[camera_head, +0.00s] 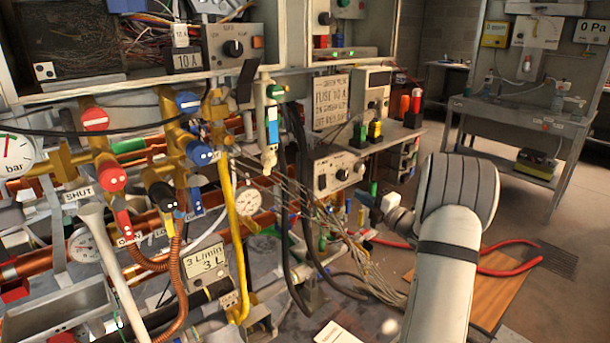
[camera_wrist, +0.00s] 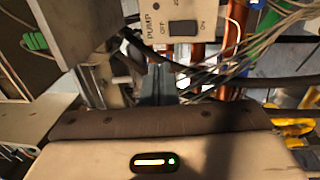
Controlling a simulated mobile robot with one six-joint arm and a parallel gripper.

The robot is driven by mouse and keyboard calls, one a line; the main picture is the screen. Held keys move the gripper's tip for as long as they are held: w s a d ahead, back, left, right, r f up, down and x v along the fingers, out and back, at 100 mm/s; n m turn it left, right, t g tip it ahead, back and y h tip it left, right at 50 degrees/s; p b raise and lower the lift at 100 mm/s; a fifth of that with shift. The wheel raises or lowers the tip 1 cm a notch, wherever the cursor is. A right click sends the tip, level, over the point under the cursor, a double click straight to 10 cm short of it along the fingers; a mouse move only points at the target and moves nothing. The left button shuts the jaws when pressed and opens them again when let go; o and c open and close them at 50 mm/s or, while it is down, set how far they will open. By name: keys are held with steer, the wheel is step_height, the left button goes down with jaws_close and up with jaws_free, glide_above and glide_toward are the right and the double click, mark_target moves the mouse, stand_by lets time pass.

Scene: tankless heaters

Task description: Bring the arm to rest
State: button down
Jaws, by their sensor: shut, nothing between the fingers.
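My arm (camera_head: 445,250) reaches in from the lower right of the head view. Its rounded white joint hides part of the bench behind it, and my gripper is hard to make out there. In the wrist view my gripper (camera_wrist: 159,78) is shut, with its grey fingers together and nothing held. The fingers point toward the area just below a beige panel (camera_wrist: 163,12) marked PUMP, with a dark rocker switch (camera_wrist: 184,28) between OFF and ON. I cannot tell the gap between fingertips and panel.
Left are pipes, red-capped valves (camera_head: 95,119), a yellow pipe (camera_head: 236,230) and a pressure gauge (camera_head: 14,154). Loose wires (camera_head: 330,225) and black hoses (camera_head: 297,200) hang mid-view. A red hose (camera_head: 510,268) lies at right. A grey table (camera_head: 480,108) stands behind, with open floor before it.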

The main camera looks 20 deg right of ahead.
steer(key=s+a+r+m+g+h+p, duration=0.2)
steer(key=a+r+m+h+p, duration=0.25)
steer(key=r+m, duration=0.2)
steer(key=s+a+r+m+g+h+p, duration=0.2)
steer(key=a+r+m+g+h+p, duration=0.1)
steer(key=a+r+m+h+p, duration=0.25)
steer(key=s+a+r+m+g+y+p, duration=0.1)
steer(key=s+a, duration=0.4)
steer(key=s, duration=0.5)
steer(key=s+a+r+m+g+y+p, duration=0.1)
steer(key=s+a+m+g+p, duration=0.2)
steer(key=s, duration=0.7)
steer(key=s+a+r+m+g+y+p, duration=0.1)
steer(key=s+a+m+g+p, duration=0.1)
steer(key=s+a+m+g, duration=0.4)
steer(key=s+a, duration=0.3)
steer(key=s, duration=0.2)
steer(key=shift+a, duration=0.1)
